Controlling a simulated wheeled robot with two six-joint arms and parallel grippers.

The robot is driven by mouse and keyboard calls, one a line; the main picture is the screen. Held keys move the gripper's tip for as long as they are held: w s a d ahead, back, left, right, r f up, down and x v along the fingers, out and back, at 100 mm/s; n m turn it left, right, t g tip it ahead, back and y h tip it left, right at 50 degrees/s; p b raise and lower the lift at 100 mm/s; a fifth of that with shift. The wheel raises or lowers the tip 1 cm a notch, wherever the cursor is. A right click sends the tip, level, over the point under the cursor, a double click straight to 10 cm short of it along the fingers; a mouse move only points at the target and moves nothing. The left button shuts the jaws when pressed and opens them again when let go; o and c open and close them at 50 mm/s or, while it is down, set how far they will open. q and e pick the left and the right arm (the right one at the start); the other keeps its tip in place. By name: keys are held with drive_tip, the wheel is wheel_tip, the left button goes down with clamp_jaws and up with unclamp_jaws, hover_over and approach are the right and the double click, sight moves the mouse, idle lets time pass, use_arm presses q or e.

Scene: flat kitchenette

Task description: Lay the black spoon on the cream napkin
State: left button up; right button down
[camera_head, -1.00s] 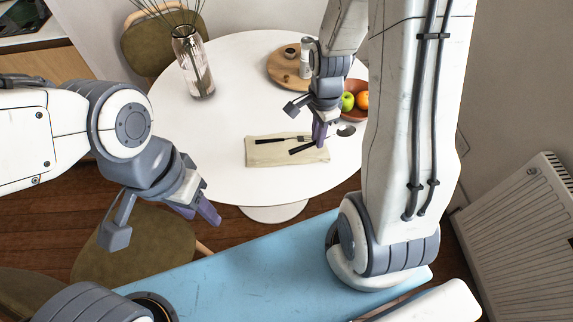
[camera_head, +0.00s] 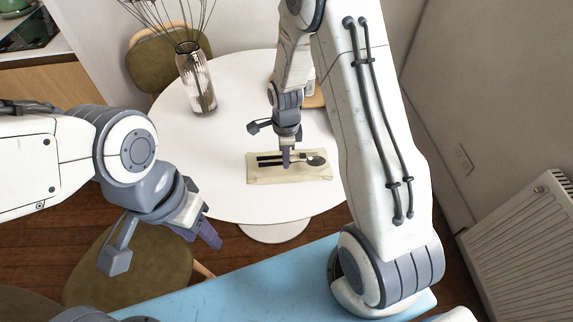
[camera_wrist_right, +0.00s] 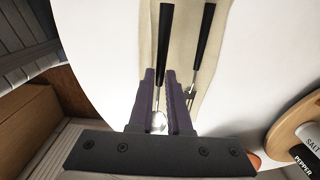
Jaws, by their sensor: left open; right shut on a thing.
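The black spoon shows its handle (camera_head: 266,164) and its bowl (camera_head: 316,160) over the cream napkin (camera_head: 300,178) on the round table. My right gripper (camera_head: 287,164) points down over the napkin and is shut on the spoon; in the right wrist view the spoon's black handle (camera_wrist_right: 165,45) runs out past the purple fingers. I cannot tell whether the spoon touches the cloth. A black-handled fork (camera_wrist_right: 203,40) lies beside it on the napkin, roughly parallel. My left gripper (camera_head: 204,236) is open and empty, in front of the table at the left.
A glass vase with stems (camera_head: 197,80) stands at the table's back left. A round wooden board (camera_wrist_right: 288,128) with salt and pepper shakers is partly hidden behind my right arm in the head view. The table's left part is clear. A blue surface (camera_head: 225,280) lies in front.

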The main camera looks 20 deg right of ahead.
sight(286, 174)
drive_tip(key=shift+f, duration=1.95)
drive_tip(key=shift+f, duration=0.55)
drive_tip(key=shift+s+f+b, duration=0.1)
drive_tip(key=shift+b, duration=0.2)
